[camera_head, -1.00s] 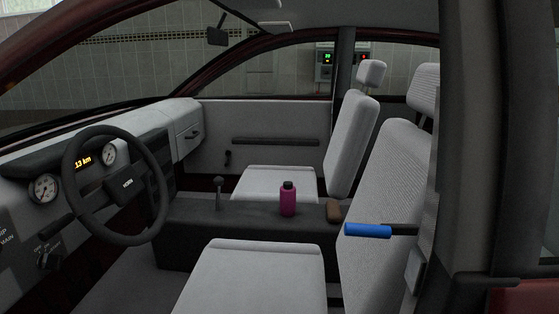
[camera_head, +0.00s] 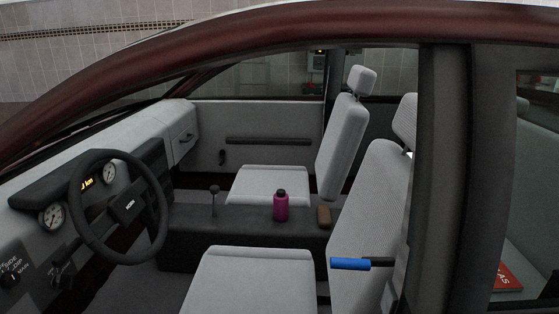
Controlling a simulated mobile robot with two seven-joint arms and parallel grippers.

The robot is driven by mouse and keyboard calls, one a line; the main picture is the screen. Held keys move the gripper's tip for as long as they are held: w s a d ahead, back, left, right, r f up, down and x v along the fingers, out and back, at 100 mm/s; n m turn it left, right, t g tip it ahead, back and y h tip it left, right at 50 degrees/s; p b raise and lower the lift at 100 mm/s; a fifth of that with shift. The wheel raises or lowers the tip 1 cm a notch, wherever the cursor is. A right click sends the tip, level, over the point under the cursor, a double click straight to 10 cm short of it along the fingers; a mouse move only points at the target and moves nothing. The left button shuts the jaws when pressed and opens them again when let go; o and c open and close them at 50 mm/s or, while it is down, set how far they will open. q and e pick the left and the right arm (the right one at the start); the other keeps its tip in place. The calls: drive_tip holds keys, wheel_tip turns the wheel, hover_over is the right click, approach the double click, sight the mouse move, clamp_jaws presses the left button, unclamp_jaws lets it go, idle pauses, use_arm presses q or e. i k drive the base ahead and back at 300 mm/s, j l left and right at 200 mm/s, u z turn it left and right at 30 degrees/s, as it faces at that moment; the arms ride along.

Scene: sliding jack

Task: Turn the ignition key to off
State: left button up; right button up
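A dark rotary switch with small white markings, which looks like the ignition (camera_head: 62,274), sits on the dashboard panel at the lower left. It is below and left of the black steering wheel (camera_head: 122,208). It is small and dark, so I cannot tell the key's shape or its setting. Neither of my grippers shows in the head view.
A light knob (camera_head: 12,280) marked MAIN is at the far left. The grey driver's seat (camera_head: 250,280) faces the wheel. A blue handle (camera_head: 350,264) sticks out beside its backrest. A purple bottle (camera_head: 281,206) stands on the console. The maroon door frame (camera_head: 300,30) arches overhead.

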sight(65, 282)
drive_tip(key=u, duration=1.35)
drive_tip(key=i+j, duration=0.25)
drive_tip(key=j, duration=0.15)
drive_tip(key=i+j+z, duration=0.15)
drive_tip(key=z, duration=0.25)
drive_tip(key=i+j+z, duration=0.1)
drive_tip(key=j+z, duration=0.25)
drive_tip(key=z, duration=1)
